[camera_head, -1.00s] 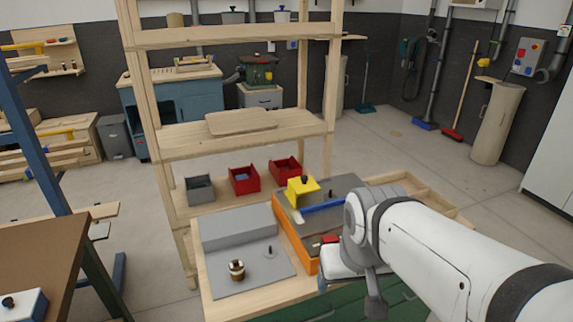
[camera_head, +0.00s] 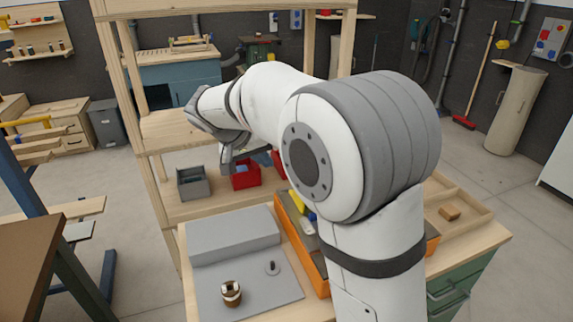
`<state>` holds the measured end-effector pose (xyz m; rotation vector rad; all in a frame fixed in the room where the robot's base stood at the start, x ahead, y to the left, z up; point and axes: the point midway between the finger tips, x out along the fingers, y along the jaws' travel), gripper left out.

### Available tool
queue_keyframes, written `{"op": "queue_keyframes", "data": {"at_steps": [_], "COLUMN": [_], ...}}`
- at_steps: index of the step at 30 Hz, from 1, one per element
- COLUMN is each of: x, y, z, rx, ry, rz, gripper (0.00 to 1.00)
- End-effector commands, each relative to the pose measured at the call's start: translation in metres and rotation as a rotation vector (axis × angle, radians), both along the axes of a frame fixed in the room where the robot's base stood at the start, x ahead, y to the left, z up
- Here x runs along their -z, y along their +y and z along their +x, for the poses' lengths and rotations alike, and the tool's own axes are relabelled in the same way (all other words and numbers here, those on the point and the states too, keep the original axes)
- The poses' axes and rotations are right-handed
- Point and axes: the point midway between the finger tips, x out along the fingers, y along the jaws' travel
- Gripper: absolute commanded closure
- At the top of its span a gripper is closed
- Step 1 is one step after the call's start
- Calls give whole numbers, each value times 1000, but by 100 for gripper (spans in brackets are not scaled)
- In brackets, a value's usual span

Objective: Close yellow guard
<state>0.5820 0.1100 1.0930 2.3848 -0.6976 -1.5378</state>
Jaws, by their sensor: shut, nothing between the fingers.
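The yellow guard (camera_head: 297,204) shows only as a small strip at the left edge of my arm. It sits on the orange machine (camera_head: 288,228) on the workbench. My arm hides most of both, so I cannot tell how far open the guard is. My gripper (camera_head: 226,174) points down, shut and empty, to the left of the guard and above it in the picture. It appears in front of the shelf, beside a red bin, and is apart from the guard.
A grey bin (camera_head: 193,184) and a red bin (camera_head: 246,176) stand on the lower shelf. A wooden shelf post (camera_head: 150,150) rises close to my arm. A grey plate (camera_head: 255,295) with a small brown-and-white round part (camera_head: 231,293) lies at the front left. A wooden tray (camera_head: 470,207) is at right.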

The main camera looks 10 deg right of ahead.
Motion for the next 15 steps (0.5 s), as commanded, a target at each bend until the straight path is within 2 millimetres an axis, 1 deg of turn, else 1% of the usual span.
{"op": "queue_keyframes", "data": {"at_steps": [1, 6, 13, 14, 15], "x": [5, 31, 71, 75, 72], "y": [-9, -34, -64, -67, -74], "z": [2, 14, 30, 32, 31], "rx": [10, 27, 34, 34, 35], "ry": [3, 7, 6, 6, 3], "rz": [-1, -2, 0, 0, 1], "gripper": [100, 100, 100, 100, 100]}}
